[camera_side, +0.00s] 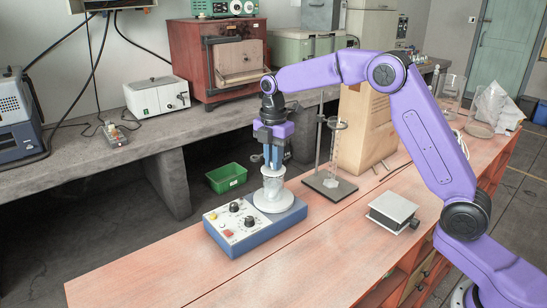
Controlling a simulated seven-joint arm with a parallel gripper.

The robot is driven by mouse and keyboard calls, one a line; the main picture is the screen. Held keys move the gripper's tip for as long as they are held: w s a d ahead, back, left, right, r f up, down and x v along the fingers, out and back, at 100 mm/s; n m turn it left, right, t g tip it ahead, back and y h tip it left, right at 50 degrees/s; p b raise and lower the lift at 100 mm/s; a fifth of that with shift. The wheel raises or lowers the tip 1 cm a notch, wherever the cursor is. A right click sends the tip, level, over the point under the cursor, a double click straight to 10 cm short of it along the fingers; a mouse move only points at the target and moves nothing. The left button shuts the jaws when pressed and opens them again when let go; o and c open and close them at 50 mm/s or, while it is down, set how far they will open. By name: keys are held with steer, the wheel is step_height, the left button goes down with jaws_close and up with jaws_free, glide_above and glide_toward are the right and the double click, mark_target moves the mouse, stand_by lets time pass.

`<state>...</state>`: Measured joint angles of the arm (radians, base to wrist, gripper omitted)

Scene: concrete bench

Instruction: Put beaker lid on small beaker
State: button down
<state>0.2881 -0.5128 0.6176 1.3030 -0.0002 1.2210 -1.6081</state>
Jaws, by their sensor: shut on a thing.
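The small beaker (273,189) is clear and stands upright on the round white plate (288,204) of a blue and grey stirrer (240,222). My gripper (273,166) points straight down over the beaker, its blue fingers close together. They are shut on the pale beaker lid (273,172), which is at the beaker's mouth. The lid is small and partly hidden by the fingers. I cannot tell whether it rests on the rim or is held just above it.
A stand with glassware (330,187) and a large brown box (365,130) stand right of the stirrer. A small lab jack (393,209) sits further right. Glassware (480,115) is at the far right. The bench front (150,280) is clear. A green bin (226,178) lies behind, below the bench.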

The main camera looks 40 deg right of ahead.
steer(key=shift+f, duration=0.25)
stand_by(0.4)
steer(key=c, duration=0.6)
jaws_free()
steer(key=shift+r, duration=3.5)
steer(key=shift+s, duration=0.1)
